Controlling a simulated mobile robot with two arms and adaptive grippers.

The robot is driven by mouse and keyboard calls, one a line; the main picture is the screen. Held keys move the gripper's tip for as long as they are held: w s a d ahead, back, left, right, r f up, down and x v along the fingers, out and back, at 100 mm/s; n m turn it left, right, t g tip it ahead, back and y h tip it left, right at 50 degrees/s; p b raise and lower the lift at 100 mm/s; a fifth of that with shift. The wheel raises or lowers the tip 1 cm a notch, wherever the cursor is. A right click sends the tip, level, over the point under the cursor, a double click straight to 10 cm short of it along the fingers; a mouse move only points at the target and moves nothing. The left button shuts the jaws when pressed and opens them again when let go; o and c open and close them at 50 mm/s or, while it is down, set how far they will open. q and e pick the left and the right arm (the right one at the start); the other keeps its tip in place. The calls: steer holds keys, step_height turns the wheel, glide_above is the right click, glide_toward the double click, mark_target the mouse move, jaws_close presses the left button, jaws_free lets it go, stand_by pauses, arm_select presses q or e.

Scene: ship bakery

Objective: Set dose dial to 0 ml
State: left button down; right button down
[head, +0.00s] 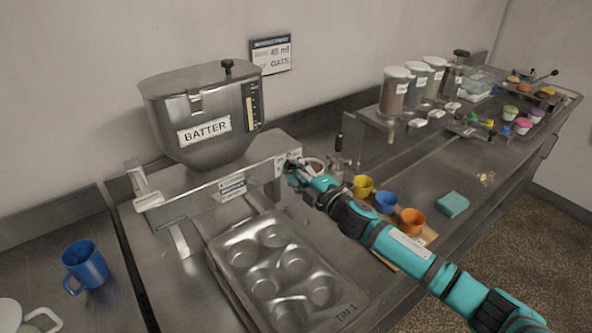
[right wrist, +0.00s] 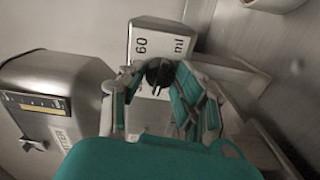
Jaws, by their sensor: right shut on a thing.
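The batter dispenser (head: 203,110) is a steel hopper labelled BATTER on a steel housing. Its dose dial is at the right end of the housing front. In the right wrist view, the dial's dark round knob (right wrist: 159,70) sits before a white scale plate (right wrist: 158,42) with "60" and "ml" readable. My right gripper (head: 291,170) reaches the dial from the right. In the right wrist view my right gripper (right wrist: 155,80) has its fingers closed around the knob. The knob's pointer setting cannot be read. My left gripper is not in view.
A muffin tin (head: 270,265) lies below the dispenser. Yellow (head: 363,187), blue (head: 387,203) and orange (head: 412,222) cups stand under my right arm. A teal sponge (head: 453,204) lies to the right. A wall sign (head: 271,54) shows "45 ml" and "OATS". A blue mug (head: 86,265) stands at left.

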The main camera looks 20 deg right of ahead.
steer(key=shift+f+n, duration=0.1)
steer(key=shift+n, duration=0.5)
steer(key=c, duration=0.9)
jaws_free()
steer(key=shift+s, duration=0.15)
steer(key=shift+s+d, duration=0.15)
steer(key=shift+s, duration=0.15)
steer(key=v, duration=1.1)
steer(key=shift+s, duration=0.1)
